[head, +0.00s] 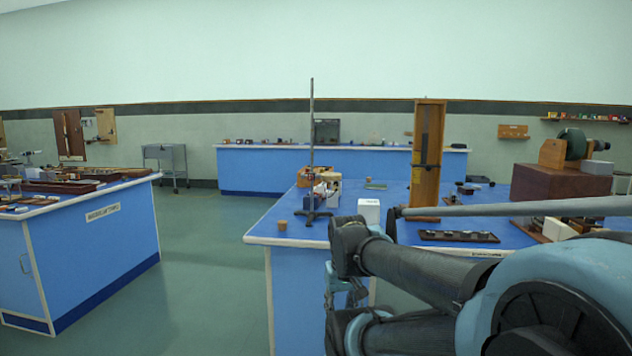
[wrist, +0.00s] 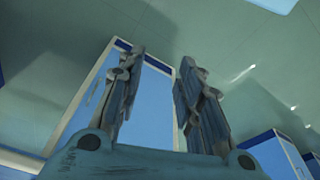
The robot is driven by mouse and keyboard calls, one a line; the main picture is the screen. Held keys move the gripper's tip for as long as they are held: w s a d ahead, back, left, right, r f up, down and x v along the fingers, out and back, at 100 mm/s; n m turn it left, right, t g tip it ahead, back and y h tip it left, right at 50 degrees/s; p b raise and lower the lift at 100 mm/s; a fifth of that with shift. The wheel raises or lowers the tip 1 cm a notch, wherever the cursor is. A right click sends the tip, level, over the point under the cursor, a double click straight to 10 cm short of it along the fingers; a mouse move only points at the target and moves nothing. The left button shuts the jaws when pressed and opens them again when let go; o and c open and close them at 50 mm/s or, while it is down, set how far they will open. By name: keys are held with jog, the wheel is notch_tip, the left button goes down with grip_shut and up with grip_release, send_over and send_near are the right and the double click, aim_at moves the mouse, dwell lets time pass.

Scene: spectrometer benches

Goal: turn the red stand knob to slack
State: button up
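A tall thin metal stand (head: 311,130) rises from the near left corner of the middle blue bench (head: 262,238). Small items cluster around its lower rod, and I cannot pick out a red knob on it for sure. My arm crosses the lower right of the head view, in front of this bench. My gripper (wrist: 161,58) shows in the wrist view with its two fingers apart and nothing between them. Behind the fingers are a blue bench side and the green floor. No stand or knob shows in the wrist view.
A white box (head: 369,211), a small brown cork-like piece (head: 282,225) and a tall wooden frame (head: 428,150) stand near the stand. A dark tray (head: 459,236) lies at the front edge. The floor (head: 205,270) is clear between this and the left bench (head: 95,255).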

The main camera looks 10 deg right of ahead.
jog(key=shift+o, duration=0.3)
jog(key=shift+o, duration=0.7)
jog(key=shift+s+r, duration=0.25)
notch_tip(320, 180, up, 31)
jog(key=m+t+h, duration=0.4)
jog(key=t, duration=0.7)
send_over(310, 177)
jog(key=s+a, duration=0.3)
jog(key=s, duration=0.5)
jog(key=s+a, duration=0.2)
jog(key=s, duration=0.5)
jog(key=x, duration=1.6)
jog(key=shift+d+f, duration=0.25)
jog(key=shift+f, duration=0.25)
jog(key=shift+c, duration=0.6)
grip_shut()
